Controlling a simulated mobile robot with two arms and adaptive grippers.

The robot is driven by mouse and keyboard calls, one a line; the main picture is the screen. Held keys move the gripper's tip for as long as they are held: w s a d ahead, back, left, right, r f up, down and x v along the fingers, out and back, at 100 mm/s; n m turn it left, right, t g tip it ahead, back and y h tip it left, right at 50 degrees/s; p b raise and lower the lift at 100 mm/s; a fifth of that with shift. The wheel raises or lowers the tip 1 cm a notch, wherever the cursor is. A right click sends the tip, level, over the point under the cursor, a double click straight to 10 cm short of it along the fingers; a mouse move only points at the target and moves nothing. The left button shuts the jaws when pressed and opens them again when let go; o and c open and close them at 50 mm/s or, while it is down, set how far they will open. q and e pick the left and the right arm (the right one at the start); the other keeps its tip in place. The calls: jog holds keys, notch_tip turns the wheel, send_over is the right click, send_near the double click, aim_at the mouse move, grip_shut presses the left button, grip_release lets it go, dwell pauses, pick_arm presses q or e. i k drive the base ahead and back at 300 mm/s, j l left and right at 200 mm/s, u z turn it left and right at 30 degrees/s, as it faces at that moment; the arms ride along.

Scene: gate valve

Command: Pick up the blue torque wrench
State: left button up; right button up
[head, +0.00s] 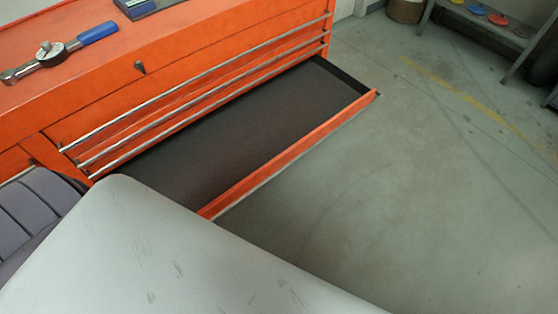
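The blue torque wrench (68,50) lies on the top of the orange tool cabinet at the upper left of the head view. Its blue handle points to the right and its metal head, with a round dial, is at the left. Neither of my grippers shows in this view, and nothing is seen holding the wrench.
The orange tool cabinet (215,50) has one drawer (235,125) pulled out, and it looks empty with a dark lining. A dark blue object (140,6) is on the cabinet top. A shelf (490,25) with coloured discs stands at the far right. The floor (420,190) right of the drawer is clear.

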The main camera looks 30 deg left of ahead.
aim_at(60, 52)
jog(key=u, duration=2.1)
jog(key=z, duration=0.5)
jog(key=i+j+z, duration=0.1)
jog(key=j+z, duration=0.85)
jog(key=j, duration=0.2)
